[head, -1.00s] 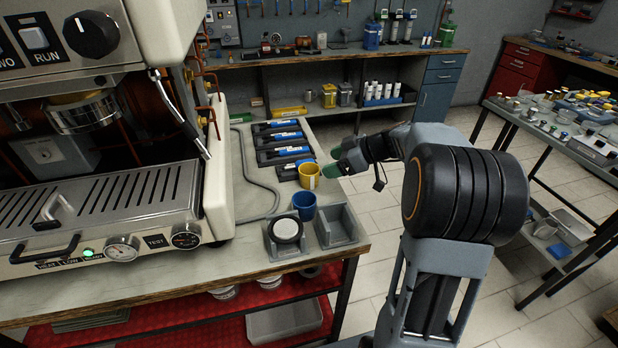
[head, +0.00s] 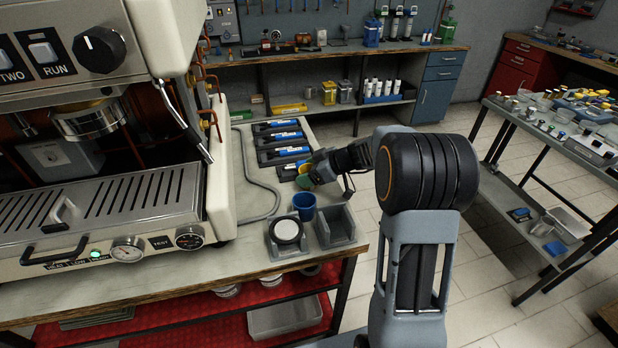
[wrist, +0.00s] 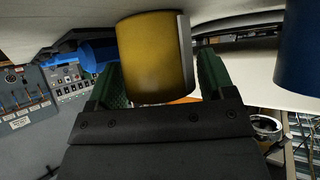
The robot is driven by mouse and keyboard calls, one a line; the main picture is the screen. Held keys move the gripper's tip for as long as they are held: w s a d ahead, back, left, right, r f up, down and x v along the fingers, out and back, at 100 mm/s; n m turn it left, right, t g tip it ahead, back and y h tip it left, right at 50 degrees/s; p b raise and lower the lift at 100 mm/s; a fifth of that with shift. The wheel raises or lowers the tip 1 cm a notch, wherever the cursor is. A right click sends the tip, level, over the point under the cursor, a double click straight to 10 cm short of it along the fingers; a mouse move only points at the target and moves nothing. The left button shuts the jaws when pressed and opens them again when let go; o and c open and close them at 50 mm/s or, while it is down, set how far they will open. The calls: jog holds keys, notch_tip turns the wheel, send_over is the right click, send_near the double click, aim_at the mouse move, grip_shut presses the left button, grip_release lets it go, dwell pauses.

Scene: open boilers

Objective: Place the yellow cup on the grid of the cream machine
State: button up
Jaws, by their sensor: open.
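The yellow cup (wrist: 155,60) fills the middle of the wrist view, between the two green fingers of my gripper (wrist: 160,78). The fingers are open, one on either side of it; a clear grip on it does not show. In the head view my gripper (head: 304,181) is at the cup on the bench and hides most of it; only a bit of yellow (head: 304,167) shows. The cream machine (head: 222,165) stands at the left. Its slotted metal grid (head: 135,194) is bare in front, apart from a metal handle lying at its left part.
A blue cup (head: 304,206) stands close in front of the yellow cup and also shows at the wrist view's right (wrist: 302,45). Grey holders (head: 338,232), one with a round white-topped piece (head: 286,229), sit at the bench's front corner. Blue-black tools (head: 284,137) lie behind.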

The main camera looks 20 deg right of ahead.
jog(key=shift+c, duration=0.3)
jog(key=c, duration=0.7)
jog(key=shift+r, duration=0.15)
